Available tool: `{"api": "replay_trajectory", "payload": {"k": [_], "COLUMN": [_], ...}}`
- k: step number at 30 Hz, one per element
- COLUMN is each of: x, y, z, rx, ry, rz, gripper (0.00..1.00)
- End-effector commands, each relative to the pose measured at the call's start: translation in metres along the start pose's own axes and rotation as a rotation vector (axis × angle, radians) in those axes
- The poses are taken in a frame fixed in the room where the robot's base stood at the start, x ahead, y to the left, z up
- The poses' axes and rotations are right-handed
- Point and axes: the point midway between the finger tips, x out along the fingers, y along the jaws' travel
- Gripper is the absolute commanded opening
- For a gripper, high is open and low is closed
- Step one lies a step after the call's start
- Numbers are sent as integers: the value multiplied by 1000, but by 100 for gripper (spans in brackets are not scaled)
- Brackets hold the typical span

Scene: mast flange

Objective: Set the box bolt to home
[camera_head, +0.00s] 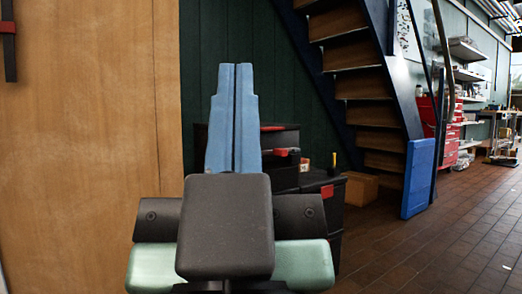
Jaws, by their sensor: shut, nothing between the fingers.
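My gripper (235,68) points up and away in the middle of the head view. Its two blue fingers lie together, shut, with nothing between them. I cannot make out any box bolt for certain in this view. A dark upright bar with a red band (8,28) shows at the top left edge against the wooden panel, cut off by the frame; I cannot tell what it belongs to. My gripper is well to the right of this bar and apart from it in the picture. My gripper and wrist hide part of the scene behind them.
A tall wooden panel (85,130) fills the left side. Black cases (330,190) stand behind my gripper, with a cardboard box (360,188) beside them. A staircase (358,85), a blue board (417,178) and red drawers (447,130) stand farther back. The brick floor (440,245) at right is clear.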

Motion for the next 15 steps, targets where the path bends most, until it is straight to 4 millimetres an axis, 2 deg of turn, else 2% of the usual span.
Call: {"api": "replay_trajectory", "payload": {"k": [8, 15], "x": [55, 115], "y": [1, 1], "z": [-52, -109], "rx": [3, 6], "ry": [0, 0], "rz": [0, -1], "gripper": [0, 0]}}
